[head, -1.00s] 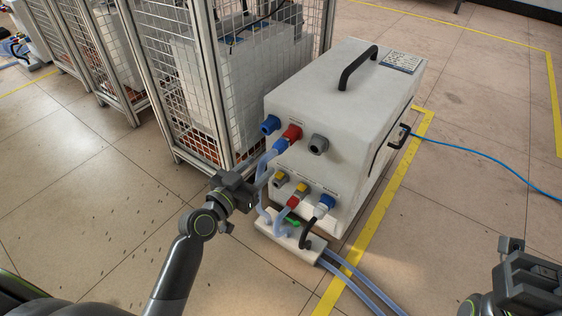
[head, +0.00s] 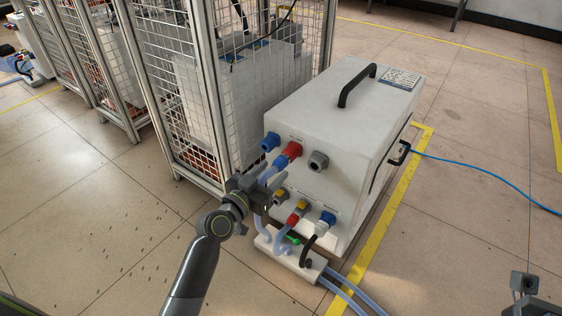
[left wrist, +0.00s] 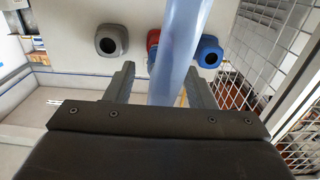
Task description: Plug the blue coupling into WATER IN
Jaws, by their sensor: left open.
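The white heater box (head: 350,125) has an upper row of blue (head: 270,142), red (head: 291,150) and grey (head: 318,160) ports. A blue coupling (head: 279,165) on a pale blue hose sits at the red port, apparently on it. Another blue fitting (head: 327,218) is at the lower right of the panel. The port labels are too small to read. My left gripper (head: 275,181) is open just below the blue coupling. In the left wrist view its fingers (left wrist: 160,75) stand either side of the pale blue hose (left wrist: 178,50), which hides most of the red port (left wrist: 153,42).
Lower yellow fittings (head: 280,196) and a white hose block (head: 306,268) lie close below my left gripper. A mesh cage (head: 185,90) stands directly left of the box. Part of my right arm shows at the bottom right. Open floor (head: 90,220) lies left.

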